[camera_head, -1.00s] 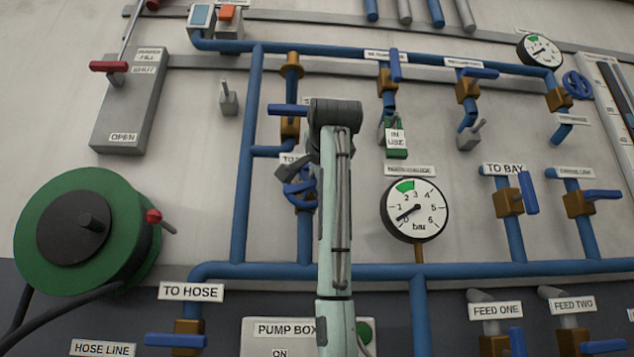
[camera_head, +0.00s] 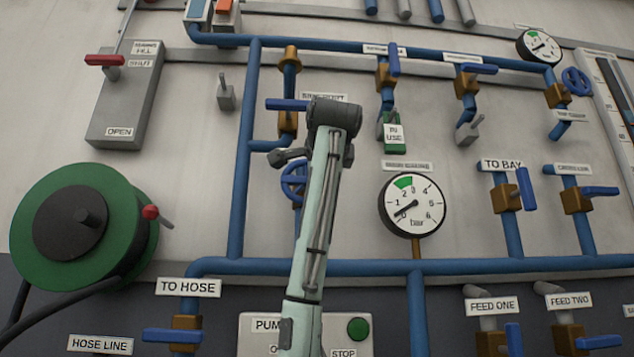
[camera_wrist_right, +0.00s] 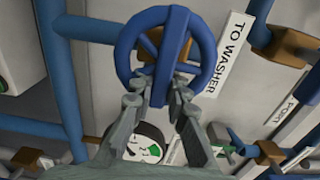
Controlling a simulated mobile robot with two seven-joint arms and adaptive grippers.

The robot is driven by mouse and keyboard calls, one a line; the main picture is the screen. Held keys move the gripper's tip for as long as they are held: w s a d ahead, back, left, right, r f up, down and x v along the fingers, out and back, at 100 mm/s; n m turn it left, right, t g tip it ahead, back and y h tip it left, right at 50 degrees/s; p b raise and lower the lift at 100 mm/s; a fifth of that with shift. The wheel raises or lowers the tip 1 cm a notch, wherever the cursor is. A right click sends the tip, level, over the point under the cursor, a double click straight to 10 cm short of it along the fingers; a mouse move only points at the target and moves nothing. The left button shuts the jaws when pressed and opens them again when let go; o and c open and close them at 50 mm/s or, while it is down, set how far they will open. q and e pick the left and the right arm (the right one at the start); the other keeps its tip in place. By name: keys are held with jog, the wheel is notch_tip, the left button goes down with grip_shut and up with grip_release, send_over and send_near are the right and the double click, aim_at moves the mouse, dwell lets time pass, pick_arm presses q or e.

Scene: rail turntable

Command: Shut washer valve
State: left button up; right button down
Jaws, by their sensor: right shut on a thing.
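The washer valve is a blue handwheel (camera_wrist_right: 122,47) beside a white "TO WASHER" label (camera_wrist_right: 224,52) in the right wrist view. In the head view the wheel (camera_head: 291,187) sits on a blue pipe left of the large gauge, partly behind my arm. My right gripper (camera_wrist_right: 160,86) is shut on the wheel, with a finger on each side of its blue middle bar. In the head view this gripper (camera_head: 284,157) shows only in part at the wheel's upper edge. My left gripper is not in view.
A round gauge (camera_head: 427,193) stands right of my arm, its needle near the low end. A blue lever valve (camera_head: 288,105) is just above the wheel. Blue pipes run beside and below it. A green hose reel (camera_head: 45,257) is at the left.

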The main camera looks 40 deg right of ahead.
jog(key=shift+f, duration=0.2)
jog(key=c, duration=1.5)
grip_release()
jog(key=shift+r, duration=0.1)
jog(key=shift+s, duration=0.1)
jog(key=v, duration=1.2)
jog(key=shift+d, duration=0.1)
